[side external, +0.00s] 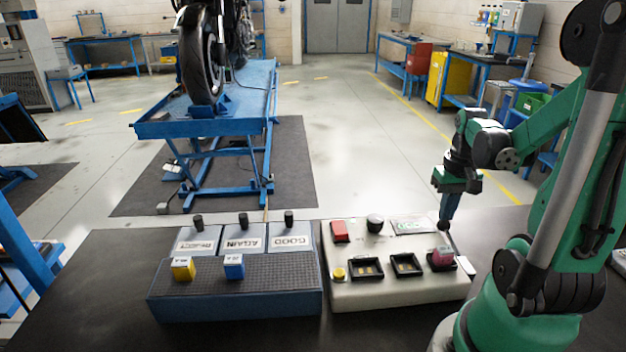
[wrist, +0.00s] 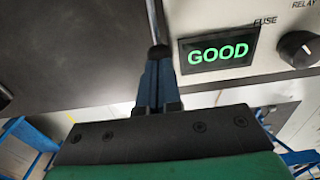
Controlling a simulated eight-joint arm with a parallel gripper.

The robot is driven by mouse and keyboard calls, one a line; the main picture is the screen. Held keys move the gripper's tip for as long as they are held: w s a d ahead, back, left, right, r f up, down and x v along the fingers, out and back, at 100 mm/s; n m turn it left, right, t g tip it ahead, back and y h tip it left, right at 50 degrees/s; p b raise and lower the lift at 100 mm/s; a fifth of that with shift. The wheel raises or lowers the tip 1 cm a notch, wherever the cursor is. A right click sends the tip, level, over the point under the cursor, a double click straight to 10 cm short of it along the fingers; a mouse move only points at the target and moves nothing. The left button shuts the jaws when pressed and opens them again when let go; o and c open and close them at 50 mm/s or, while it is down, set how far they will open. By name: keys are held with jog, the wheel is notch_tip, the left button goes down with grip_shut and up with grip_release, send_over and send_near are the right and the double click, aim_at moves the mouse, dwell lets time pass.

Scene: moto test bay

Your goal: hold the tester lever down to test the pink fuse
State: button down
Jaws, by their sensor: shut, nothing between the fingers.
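The cream tester (side external: 395,292) stands on the bench, with the pink fuse (side external: 441,258) upright at its right front. Its display (side external: 412,226) reads GOOD in green in the wrist view (wrist: 218,53). The tester lever (side external: 455,243) is a thin rod at the tester's right side; it also shows in the wrist view (wrist: 154,22). My gripper (side external: 444,224) is shut, fingers pointing down, with its tips at the lever's end. In the wrist view its blue fingers (wrist: 159,55) are together at the rod's dark end. Nothing shows between them. Exact contact is hard to tell.
A blue sorting box (side external: 235,305) stands left of the tester, with bins marked AGAIN, GOOD and a less readable label. A yellow fuse (side external: 183,269) and a blue fuse (side external: 234,267) stand on it. The tester carries a red block (side external: 340,231) and black knob (side external: 375,223).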

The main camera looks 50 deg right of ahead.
notch_tip(320, 180, up, 8)
dwell(0.7)
jog(key=shift+f, duration=0.1)
jog(key=w+a+n+t, duration=0.3)
jog(key=w+a+n, duration=0.1)
jog(key=a, duration=0.6)
jog(key=w+a+n+t, duration=0.4)
jog(key=w+a, duration=0.3)
jog(key=a, duration=0.4)
jog(key=shift+w+a+n, duration=0.2)
jog(key=shift+w+n, duration=0.1)
jog(key=shift+n, duration=0.2)
